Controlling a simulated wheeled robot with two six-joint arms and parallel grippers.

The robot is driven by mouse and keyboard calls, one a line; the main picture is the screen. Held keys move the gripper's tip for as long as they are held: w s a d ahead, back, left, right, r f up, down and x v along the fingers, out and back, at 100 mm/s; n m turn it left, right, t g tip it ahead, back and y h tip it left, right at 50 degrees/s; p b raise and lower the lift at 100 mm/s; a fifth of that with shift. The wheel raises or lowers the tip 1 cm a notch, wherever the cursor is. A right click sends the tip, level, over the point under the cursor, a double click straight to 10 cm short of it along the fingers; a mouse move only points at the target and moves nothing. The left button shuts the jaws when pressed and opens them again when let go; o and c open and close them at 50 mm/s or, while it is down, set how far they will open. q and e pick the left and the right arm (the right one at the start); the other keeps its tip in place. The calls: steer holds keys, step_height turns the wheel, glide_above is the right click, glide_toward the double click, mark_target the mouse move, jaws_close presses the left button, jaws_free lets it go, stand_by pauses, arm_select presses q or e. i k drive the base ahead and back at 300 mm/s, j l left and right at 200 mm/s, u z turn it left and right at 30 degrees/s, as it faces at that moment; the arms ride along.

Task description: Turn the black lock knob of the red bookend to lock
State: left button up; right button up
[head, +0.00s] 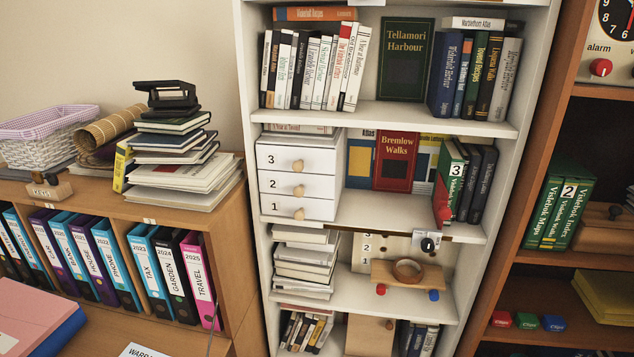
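A small red piece (443,204), which looks like the red bookend, stands on the middle shelf of the white bookcase, against the left side of the green book marked 3. Just below it, at the shelf's front edge, is a round black knob (428,244) with a pale mark, on a light plate with lettering too small to read. I cannot tell which way the knob is turned. Neither of my grippers is in view.
White numbered drawers (298,180) and a red book (395,161) share that shelf. Below, a wooden stand (409,275) holds a ring. The bookcase's right upright (507,170) is close to the knob. A low cabinet (235,200) with binders stands left.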

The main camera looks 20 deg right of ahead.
mark_target(427, 244)
steer(key=z, duration=1.3)
